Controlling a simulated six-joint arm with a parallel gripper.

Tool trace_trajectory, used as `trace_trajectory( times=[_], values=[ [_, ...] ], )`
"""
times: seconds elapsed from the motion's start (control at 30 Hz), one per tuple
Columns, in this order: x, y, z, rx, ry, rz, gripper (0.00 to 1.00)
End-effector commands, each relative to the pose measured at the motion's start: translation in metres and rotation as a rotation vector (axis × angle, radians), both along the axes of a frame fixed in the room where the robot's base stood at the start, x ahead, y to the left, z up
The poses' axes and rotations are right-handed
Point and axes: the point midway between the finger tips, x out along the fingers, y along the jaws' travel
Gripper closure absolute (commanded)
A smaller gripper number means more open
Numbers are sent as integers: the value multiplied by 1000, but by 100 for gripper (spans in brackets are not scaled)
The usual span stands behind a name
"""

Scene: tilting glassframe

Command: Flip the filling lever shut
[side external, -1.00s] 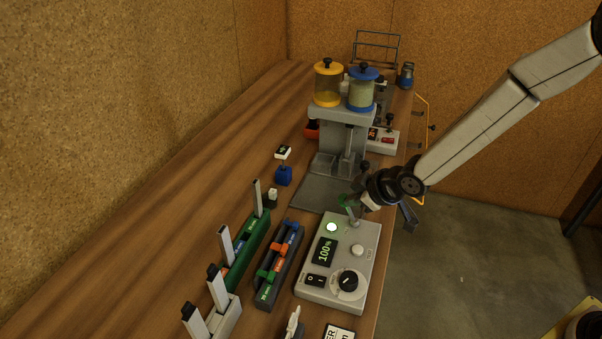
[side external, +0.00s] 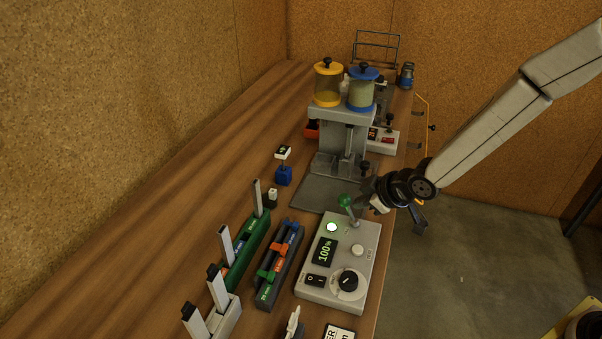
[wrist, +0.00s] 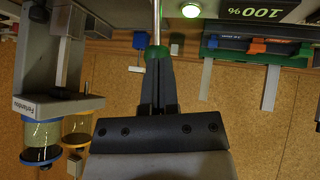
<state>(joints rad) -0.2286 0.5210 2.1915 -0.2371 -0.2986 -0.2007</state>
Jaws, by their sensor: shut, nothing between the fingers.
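The filling lever is a thin metal stalk with a green knob (side external: 345,201). It rises from the far end of a light grey control box (side external: 310,285) and leans toward the far left in the side view. My gripper (side external: 362,204) is shut and empty, just right of the lever. In the wrist view the green knob (wrist: 157,53) shows at the tips of my gripper's closed fingers (wrist: 157,75), with the stalk running up out of frame. I cannot tell whether the fingers touch the knob.
The box has a lit green lamp (side external: 331,227), a 100% display and a black dial (side external: 348,281). A filling machine with a yellow-topped jar (side external: 327,84) and a blue-topped jar (side external: 362,90) stands behind. Racks (side external: 279,265) stand left.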

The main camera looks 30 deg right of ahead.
Motion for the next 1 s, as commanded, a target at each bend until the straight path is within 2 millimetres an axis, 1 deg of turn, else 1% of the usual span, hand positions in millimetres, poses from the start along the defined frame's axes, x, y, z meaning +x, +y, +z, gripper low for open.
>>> trace_trajectory(
  times=[0.23, 0.47, 1.0],
  values=[
    [-13, -1, 9, 0, -1, 1, 100],
    [-34, -3, 22, 1, -1, 0, 100],
    [-60, -10, 64, 0, -2, 1, 100]
  ],
)
